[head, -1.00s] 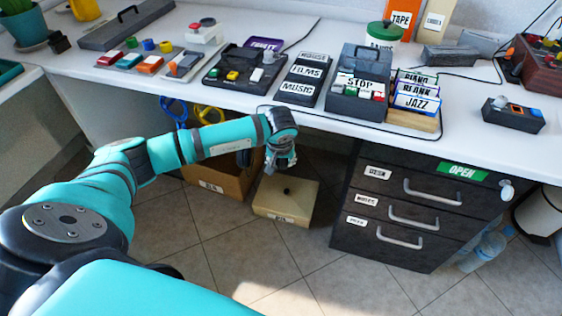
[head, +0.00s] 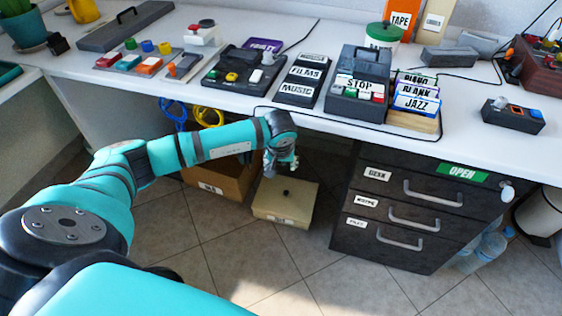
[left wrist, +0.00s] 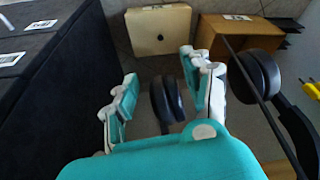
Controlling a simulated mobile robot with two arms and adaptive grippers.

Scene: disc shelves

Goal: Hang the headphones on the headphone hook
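My left gripper (head: 284,164) reaches under the front edge of the desk, left of the drawers. In the left wrist view its two fingers (left wrist: 163,90) are apart. A black padded ear cup of the headphones (left wrist: 166,102) shows between them, with gaps visible on both sides. A second black ear cup (left wrist: 260,74) lies to the right, outside the right finger. A dark curved band at the right edge seems to belong to the headphones. The headphones cannot be made out in the head view. I cannot make out the hook. My right gripper is not in view.
A dark drawer unit (head: 392,214) stands right of my left gripper. On the floor below are a cream box (head: 286,200) and an open cardboard box (head: 232,184). A thin black cable (left wrist: 262,108) crosses the wrist view. Blue and yellow loops (head: 207,116) hang near the desk edge.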

